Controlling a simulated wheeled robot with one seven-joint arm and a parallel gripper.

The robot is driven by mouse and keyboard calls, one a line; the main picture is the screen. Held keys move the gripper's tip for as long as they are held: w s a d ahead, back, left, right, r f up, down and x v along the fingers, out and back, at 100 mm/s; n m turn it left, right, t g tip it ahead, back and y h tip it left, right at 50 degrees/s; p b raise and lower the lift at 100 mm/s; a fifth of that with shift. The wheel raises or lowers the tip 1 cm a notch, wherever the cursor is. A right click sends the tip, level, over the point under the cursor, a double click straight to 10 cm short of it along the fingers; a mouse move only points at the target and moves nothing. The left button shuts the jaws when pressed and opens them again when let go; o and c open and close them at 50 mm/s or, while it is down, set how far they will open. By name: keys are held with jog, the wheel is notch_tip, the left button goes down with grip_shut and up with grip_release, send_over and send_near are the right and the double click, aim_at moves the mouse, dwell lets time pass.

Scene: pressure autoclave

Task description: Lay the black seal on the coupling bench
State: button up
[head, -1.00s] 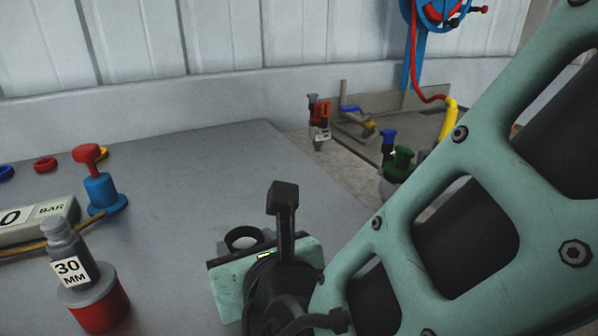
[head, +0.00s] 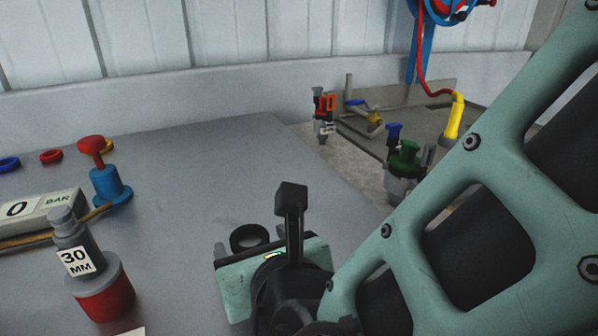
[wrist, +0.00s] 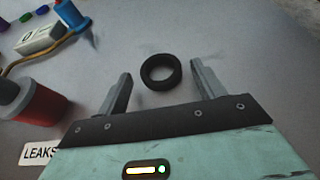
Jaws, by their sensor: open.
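The black seal (head: 249,238) is a thick black ring. It lies flat on the grey bench top (head: 190,210), just beyond my gripper in the head view. In the wrist view the black seal (wrist: 160,72) sits ahead of and between the fingertips of my gripper (wrist: 159,82). The fingers are spread apart on either side of it and hold nothing. No finger is seen touching the seal. In the head view my gripper's fingers are mostly hidden behind its own body.
A red cylinder with a "30 MM" fitting (head: 76,256) stands at left. A gauge reading 0 BAR (head: 42,215) and a blue post with a red knob (head: 108,180) are behind it. Coloured rings (head: 50,157) lie far left. Fittings with a green knob (head: 404,155) stand at right.

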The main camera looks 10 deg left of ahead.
jog(key=v, duration=1.1)
jog(key=shift+s+d, duration=0.15)
